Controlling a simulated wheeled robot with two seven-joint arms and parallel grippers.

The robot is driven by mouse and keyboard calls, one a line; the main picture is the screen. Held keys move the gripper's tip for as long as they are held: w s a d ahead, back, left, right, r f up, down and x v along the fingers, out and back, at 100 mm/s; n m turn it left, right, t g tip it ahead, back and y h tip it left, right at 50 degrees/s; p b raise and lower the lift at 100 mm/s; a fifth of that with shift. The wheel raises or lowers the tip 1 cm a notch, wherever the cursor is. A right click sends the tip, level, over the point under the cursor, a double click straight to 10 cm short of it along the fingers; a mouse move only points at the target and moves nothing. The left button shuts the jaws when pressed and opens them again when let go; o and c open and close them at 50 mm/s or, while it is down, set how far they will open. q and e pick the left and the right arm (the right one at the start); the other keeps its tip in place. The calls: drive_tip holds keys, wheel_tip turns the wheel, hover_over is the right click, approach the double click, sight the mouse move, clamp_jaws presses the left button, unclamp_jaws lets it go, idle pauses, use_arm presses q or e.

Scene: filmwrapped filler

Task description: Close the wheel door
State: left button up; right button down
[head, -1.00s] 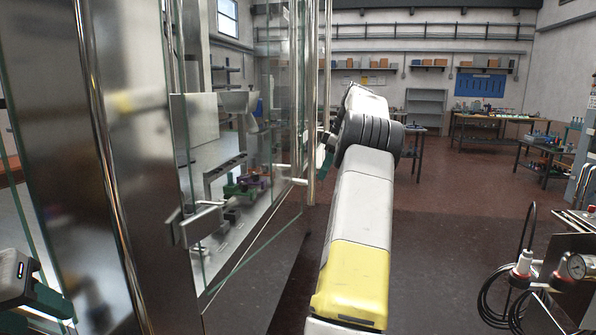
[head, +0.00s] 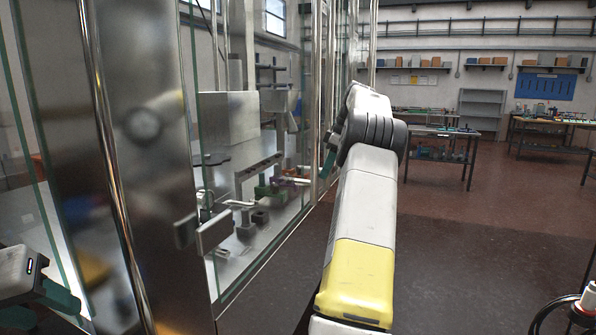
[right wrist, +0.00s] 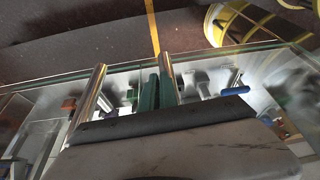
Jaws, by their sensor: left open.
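A tall glass door panel (head: 285,225) with metal edging stands left of centre in the head view; I cannot tell for certain whether it is the wheel door. A metal latch or handle block (head: 214,232) sits on its near edge. My right gripper (head: 327,163), with green fingers, is beside a vertical metal bar (head: 317,100). In the right wrist view its green fingers (right wrist: 158,92) are close together by a metal bar (right wrist: 168,75); whether they grip it is unclear. My left gripper (head: 62,302) is open at the lower left, near the metal-framed glass.
Inside the glass enclosure are a grey box (head: 228,120) and small coloured parts (head: 268,188). A wide metal post (head: 135,170) stands close on the left. Workbenches (head: 440,140) stand further back. The brown floor (head: 470,240) on the right is largely clear.

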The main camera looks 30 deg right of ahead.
drive_tip(key=shift+w+a+r, duration=0.1)
drive_tip(key=shift+w+a, duration=0.35)
drive_tip(key=shift+a, duration=0.1)
drive_tip(key=s+d+r, duration=0.4)
drive_tip(key=s+d, duration=0.7)
drive_tip(key=w+a+r+m, duration=0.1)
drive_tip(key=w+a+r, duration=0.15)
drive_tip(key=a, duration=0.55)
drive_tip(key=w+a+r+m, duration=0.1)
drive_tip(key=w+a+r, duration=0.1)
drive_tip(key=a+r, duration=0.35)
drive_tip(key=s+a+m+t+h, duration=0.15)
drive_tip(key=s+a, duration=0.25)
drive_tip(key=a, duration=1.1)
drive_tip(key=s+a+f+m+t, duration=0.1)
drive_tip(key=s+a+f+m, duration=0.1)
drive_tip(key=s+a+f, duration=0.5)
drive_tip(key=s+a+f+m, duration=0.3)
drive_tip(key=s+a+f, duration=0.4)
drive_tip(key=s+a, duration=0.3)
drive_tip(key=s, duration=0.3)
drive_tip(key=shift+s+a+f+t+y, duration=0.2)
drive_tip(key=shift+a+f+t+y, duration=0.05)
drive_tip(key=shift+a+t+y, duration=0.1)
